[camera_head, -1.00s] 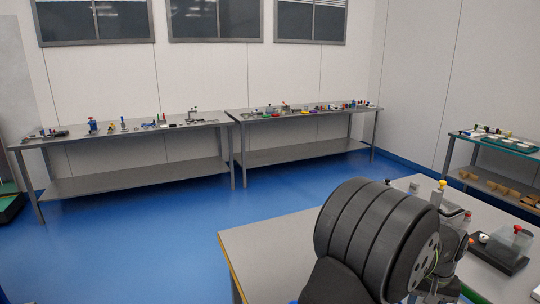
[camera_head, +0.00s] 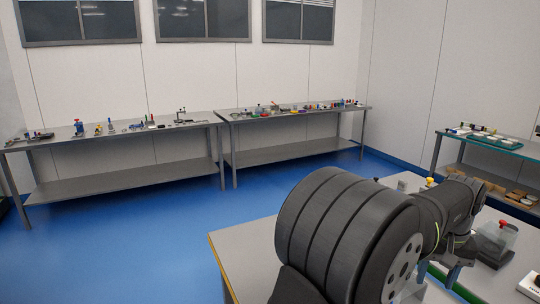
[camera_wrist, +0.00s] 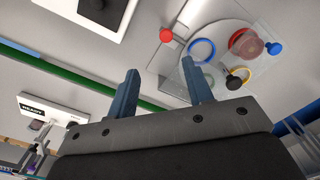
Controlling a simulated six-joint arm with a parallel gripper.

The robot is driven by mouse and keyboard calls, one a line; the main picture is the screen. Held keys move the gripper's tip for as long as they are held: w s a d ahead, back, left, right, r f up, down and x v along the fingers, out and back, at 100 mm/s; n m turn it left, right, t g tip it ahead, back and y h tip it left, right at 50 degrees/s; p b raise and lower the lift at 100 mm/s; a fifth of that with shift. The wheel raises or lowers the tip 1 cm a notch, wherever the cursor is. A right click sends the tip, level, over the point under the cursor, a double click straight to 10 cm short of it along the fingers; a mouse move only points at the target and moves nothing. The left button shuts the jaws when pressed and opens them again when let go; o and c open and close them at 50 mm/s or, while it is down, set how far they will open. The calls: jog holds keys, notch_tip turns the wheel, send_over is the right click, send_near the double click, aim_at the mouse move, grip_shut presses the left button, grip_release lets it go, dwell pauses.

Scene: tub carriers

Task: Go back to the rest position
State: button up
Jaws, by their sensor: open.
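My gripper (camera_wrist: 162,85) is open in the wrist view, with two blue fingers apart and nothing between them. In the head view my dark arm fills the lower middle and hides much of the near table.
Two grey benches (camera_head: 100,135) line the back wall; a shelf (camera_head: 480,142) stands right. Blue floor between is clear.

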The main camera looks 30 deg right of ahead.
jog(key=shift+w+r+m, duration=0.2)
jog(key=shift+w+m, duration=0.1)
jog(key=shift+m, duration=1.2)
jog(key=shift+w+r+m, duration=0.25)
jog(key=shift+w+m, duration=0.1)
jog(key=shift+m, duration=1.15)
jog(key=shift+w+r+m, duration=0.2)
jog(key=shift+w+m, duration=0.1)
jog(key=shift+m, duration=1.2)
jog(key=shift+a, duration=0.1)
